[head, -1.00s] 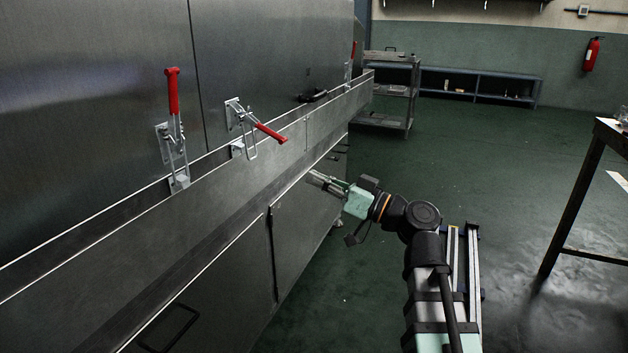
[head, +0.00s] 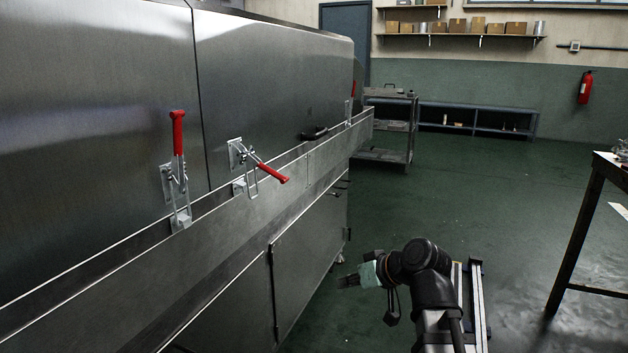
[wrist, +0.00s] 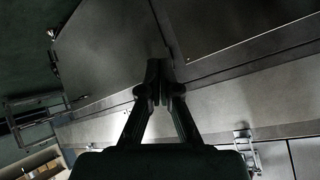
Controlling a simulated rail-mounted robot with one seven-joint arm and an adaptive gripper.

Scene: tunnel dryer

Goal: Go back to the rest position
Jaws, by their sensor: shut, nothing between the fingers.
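My gripper (head: 350,281) is low at the lower middle of the head view, to the right of the dryer's lower doors and apart from them. In the wrist view my gripper (wrist: 161,72) shows its fingers together, with nothing between them. The arm is folded close over my rail at the lower right.
The steel dryer (head: 270,85) fills the left side. It has a red-handled latch standing upright (head: 178,135), another tilted down to the right (head: 268,171) and a ledge (head: 290,180). A cart (head: 388,130) stands behind, a table (head: 600,175) at right. Green floor between is clear.

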